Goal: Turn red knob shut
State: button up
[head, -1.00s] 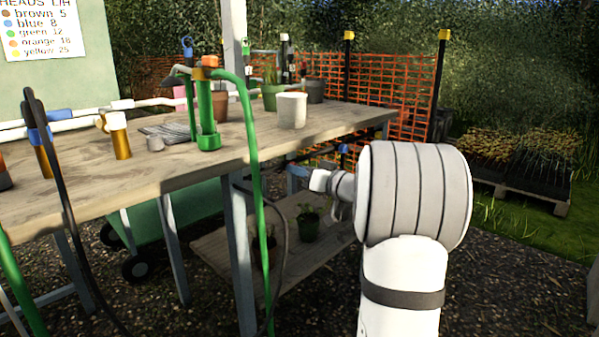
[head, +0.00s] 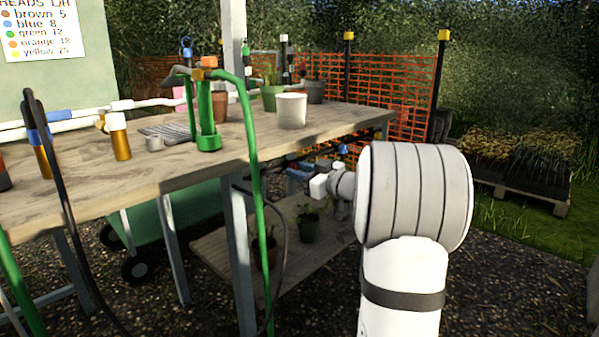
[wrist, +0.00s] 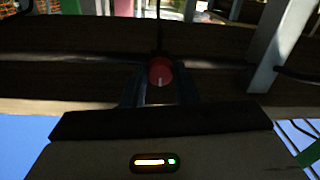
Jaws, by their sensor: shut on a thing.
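The red knob (wrist: 160,71) is in the middle of the wrist view, round, with a pale pointer mark towards the bottom of the picture. My gripper (wrist: 159,88) is shut on it, with one dark finger on either side. A dark pipe (wrist: 90,60) runs across behind the knob, under a shaded wooden surface. In the head view my wrist reaches in below the bench edge, and the knob is not clearly visible there.
The wooden bench (head: 215,168) carries a green tap fitting (head: 208,125), a white pot (head: 291,110) and brass pieces. A green hose (head: 259,210) hangs down its front. Potted plants (head: 309,223) stand on the lower shelf. Bench legs are close by.

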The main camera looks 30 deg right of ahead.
jog(key=shift+f, duration=0.15)
jog(key=o, duration=1)
jog(key=p+v, duration=0.1)
jog(key=v, duration=0.6)
jog(key=shift+s+p, duration=0.3)
jog(key=shift+s, duration=0.1)
jog(key=shift+d, duration=0.15)
